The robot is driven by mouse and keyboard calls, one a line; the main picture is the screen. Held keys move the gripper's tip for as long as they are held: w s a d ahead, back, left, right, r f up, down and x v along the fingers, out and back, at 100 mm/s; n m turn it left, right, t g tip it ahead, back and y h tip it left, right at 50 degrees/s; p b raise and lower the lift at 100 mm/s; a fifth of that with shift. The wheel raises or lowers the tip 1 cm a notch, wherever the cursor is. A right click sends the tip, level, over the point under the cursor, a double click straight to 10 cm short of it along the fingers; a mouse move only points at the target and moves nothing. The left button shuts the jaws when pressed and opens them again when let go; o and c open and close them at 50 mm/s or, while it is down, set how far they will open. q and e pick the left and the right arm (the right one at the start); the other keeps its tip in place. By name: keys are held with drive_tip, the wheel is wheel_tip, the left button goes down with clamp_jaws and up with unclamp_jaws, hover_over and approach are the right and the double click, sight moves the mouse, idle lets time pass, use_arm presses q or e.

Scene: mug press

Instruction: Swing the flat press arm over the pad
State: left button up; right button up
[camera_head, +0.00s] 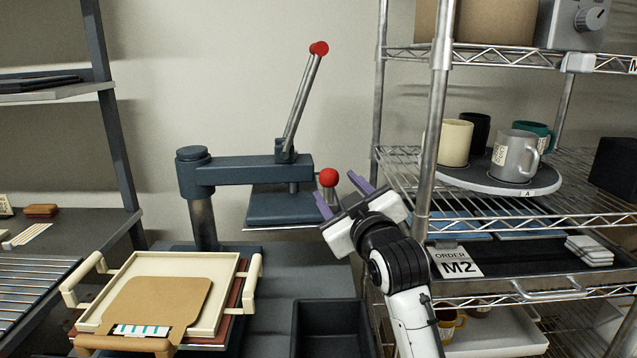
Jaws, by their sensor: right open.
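The flat press has a dark blue-grey swing arm (250,171) that reaches right from a post. Its flat plate (285,207) hangs under the arm's right end, to the right of the tray and away from it. A red ball knob (328,177) stands at the arm's right end. A tall lever with a red ball (319,48) leans up and right. The pad seems to be the reddish-brown layer (236,297) under a cream tray; most of it is hidden. My right gripper (341,194) is open, its purple fingers close to the knob; contact cannot be told. My left gripper is out of view.
The cream tray (222,290) with side handles holds a tan sheet (165,301). A dark bin (325,328) stands at the front. A wire shelf rack (575,202) with several mugs is close at right, its post (432,130) beside my right gripper.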

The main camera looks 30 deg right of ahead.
sight(325, 173)
drive_tip(key=x, duration=0.9)
drive_tip(key=shift+w+d, duration=0.1)
drive_tip(key=shift+w, duration=0.2)
clamp_jaws()
